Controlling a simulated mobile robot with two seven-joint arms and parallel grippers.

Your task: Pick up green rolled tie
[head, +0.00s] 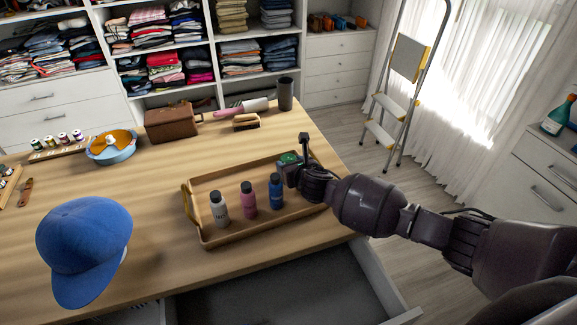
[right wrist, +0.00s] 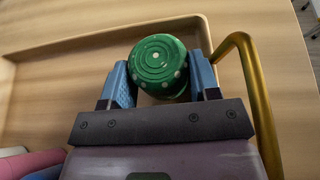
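The green rolled tie (right wrist: 158,64) with pale dots shows from its round end in the right wrist view. It is between the two blue fingers of my right gripper (right wrist: 160,78) and nearly fills the gap. I cannot tell whether both fingers press on it. In the head view, my right gripper (head: 291,170) is low over the right part of the wooden tray (head: 235,235), with the green tie (head: 290,158) at its fingers. My left gripper is not in view.
White (head: 219,208), pink (head: 248,200) and blue (head: 276,191) bottles stand in the tray, left of my right gripper. The tray's gold handle (right wrist: 257,95) is close to the right finger. A blue cap (head: 85,240) lies front left. An open drawer (head: 285,290) is below the table edge.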

